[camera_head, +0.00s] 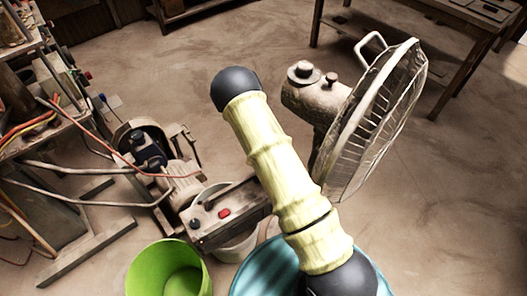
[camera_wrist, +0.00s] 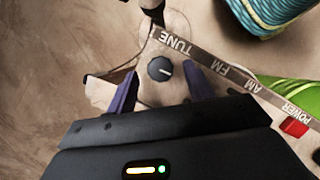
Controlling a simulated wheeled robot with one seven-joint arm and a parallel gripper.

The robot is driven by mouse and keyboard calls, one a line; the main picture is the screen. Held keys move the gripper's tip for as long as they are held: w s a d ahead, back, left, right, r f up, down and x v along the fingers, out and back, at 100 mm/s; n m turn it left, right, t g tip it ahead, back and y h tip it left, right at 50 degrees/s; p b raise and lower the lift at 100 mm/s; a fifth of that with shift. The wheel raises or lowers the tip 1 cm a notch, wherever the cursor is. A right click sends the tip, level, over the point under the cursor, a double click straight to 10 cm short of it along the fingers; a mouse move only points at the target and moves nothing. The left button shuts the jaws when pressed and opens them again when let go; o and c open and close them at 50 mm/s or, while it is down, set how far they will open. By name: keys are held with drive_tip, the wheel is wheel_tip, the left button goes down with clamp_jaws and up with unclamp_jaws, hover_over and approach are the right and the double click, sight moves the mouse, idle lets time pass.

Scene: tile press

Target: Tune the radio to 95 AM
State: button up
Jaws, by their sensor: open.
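The radio (camera_head: 238,208) lies left of my arm in the head view, with a red button (camera_head: 224,213) on its face. The wrist view shows its label strip (camera_wrist: 222,72) reading TUNE, FM, AM and POWER. A round dark tuning knob (camera_wrist: 160,69) with a pale pointer mark is beside the word TUNE. The red power button (camera_wrist: 295,127) is at the right end. My gripper (camera_wrist: 162,74) is open, its two purple fingers on either side of the knob. I cannot tell whether they touch it. No frequency can be read. The head view does not clearly show my gripper.
A green bucket (camera_head: 150,268), a teal container (camera_head: 255,277) and a white bucket (camera_head: 236,247) stand around the radio. A grinder-like machine (camera_head: 150,148) with cables is to the left. A fan (camera_head: 375,120) stands right of my arm. Open floor lies at the far right.

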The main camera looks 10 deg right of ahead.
drive_tip(key=p+v, duration=0.1)
drive_tip(key=v, duration=1.4)
drive_tip(key=shift+r, duration=0.35)
drive_tip(key=shift+w+a, duration=0.1)
drive_tip(key=shift+a, duration=0.05)
